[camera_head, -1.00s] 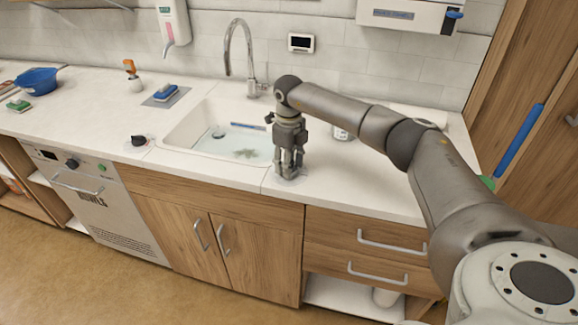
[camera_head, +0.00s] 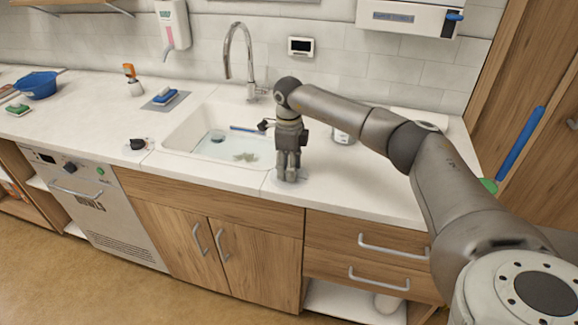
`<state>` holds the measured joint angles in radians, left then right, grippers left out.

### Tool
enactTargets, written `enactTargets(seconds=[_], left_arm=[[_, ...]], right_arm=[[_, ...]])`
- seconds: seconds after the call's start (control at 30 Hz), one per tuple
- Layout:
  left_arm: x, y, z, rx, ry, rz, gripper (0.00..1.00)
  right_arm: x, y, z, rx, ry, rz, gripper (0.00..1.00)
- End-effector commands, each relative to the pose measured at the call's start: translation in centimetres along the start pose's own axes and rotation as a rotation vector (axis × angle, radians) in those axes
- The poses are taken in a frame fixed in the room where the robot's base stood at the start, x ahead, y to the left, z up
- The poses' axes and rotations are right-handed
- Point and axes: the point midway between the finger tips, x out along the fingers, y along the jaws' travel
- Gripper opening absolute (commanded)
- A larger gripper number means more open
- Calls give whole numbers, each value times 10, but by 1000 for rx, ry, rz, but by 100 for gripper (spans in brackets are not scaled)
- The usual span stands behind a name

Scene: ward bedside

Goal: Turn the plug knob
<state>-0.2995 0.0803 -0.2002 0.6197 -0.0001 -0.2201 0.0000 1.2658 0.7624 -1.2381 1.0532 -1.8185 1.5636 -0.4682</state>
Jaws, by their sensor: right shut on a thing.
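My right gripper (camera_head: 289,177) points straight down at the counter just right of the sink. Its fingers are shut on the plug knob, which they mostly hide. A pale round base (camera_head: 303,176) shows around the fingertips on the counter. The white sink (camera_head: 180,137) holds clear water, with a small round thing (camera_head: 217,135) and a greenish, leaf-like patch (camera_head: 245,157) in it. My left gripper is not in view.
The tall tap (camera_head: 229,60) stands behind the sink. A white container (camera_head: 343,137) stands behind my right gripper. A black knob-like thing (camera_head: 137,144), a blue sponge (camera_head: 165,97), an orange-topped bottle (camera_head: 133,85) and a blue bowl (camera_head: 38,85) are left of the sink.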

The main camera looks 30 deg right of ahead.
Motion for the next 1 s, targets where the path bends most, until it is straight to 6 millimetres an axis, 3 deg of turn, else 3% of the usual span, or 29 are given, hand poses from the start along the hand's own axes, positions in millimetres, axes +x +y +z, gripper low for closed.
enactTargets(seconds=[0.13,0.17,0.3,0.73,1.0], left_arm=[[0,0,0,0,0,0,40],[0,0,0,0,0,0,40],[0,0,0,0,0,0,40],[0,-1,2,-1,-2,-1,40],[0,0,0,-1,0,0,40]], right_arm=[[-2,-1,1,0,-3,-4,17],[-2,-1,1,0,-3,-4,43],[-2,-1,0,1,-2,-3,61],[-8,-1,0,1,-1,-2,62],[-60,-1,1,1,-5,-4,62]])
